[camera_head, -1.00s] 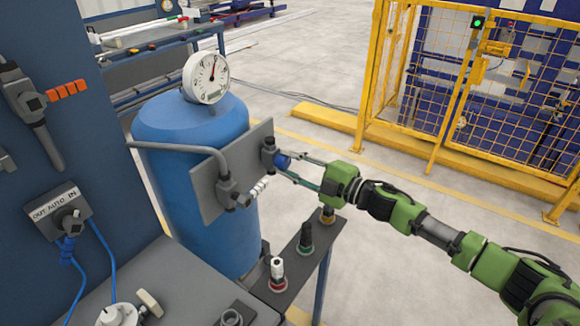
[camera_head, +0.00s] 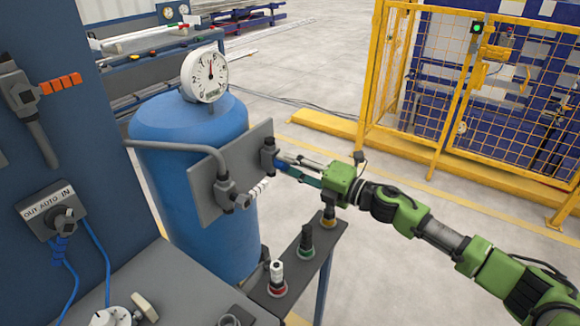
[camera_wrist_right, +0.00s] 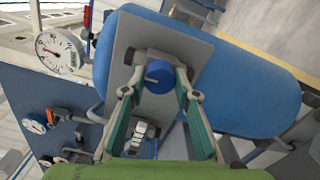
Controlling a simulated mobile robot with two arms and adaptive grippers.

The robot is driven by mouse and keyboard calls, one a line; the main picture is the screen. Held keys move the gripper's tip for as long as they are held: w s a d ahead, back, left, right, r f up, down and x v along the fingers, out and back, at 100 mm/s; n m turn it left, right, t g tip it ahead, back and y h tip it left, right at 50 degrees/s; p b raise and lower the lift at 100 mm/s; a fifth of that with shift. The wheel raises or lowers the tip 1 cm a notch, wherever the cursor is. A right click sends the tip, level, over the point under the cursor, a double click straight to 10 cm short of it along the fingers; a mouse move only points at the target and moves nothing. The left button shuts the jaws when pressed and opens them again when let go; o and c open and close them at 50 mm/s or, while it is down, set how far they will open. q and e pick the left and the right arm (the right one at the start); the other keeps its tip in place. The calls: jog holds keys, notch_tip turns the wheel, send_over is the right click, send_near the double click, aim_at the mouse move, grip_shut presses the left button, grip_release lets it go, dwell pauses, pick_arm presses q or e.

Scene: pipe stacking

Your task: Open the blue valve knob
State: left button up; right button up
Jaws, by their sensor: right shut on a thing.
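The blue valve knob (camera_wrist_right: 159,76) sits on a grey plate (camera_head: 207,190) fixed to the front of a blue tank (camera_head: 178,140). In the head view the knob (camera_head: 281,162) is partly covered by the gripper fingers. My right gripper (camera_head: 286,164) reaches in from the right, its fingers closed around the knob. In the right wrist view the two fingertips of my right gripper (camera_wrist_right: 158,92) lie on either side of the knob, which carries a pale line mark. My left gripper is not in view.
A white gauge (camera_head: 205,75) stands on top of the tank. A grey pipe with a white ribbed knob (camera_head: 259,187) runs beside the plate. Below is a narrow panel with several buttons (camera_head: 306,240). A yellow fence (camera_head: 470,100) stands at the back right.

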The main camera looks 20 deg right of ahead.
jog(key=shift+f, duration=0.1)
dwell(0.3)
jog(key=o, duration=1.1)
jog(key=shift+s, duration=0.1)
jog(key=v, duration=1.2)
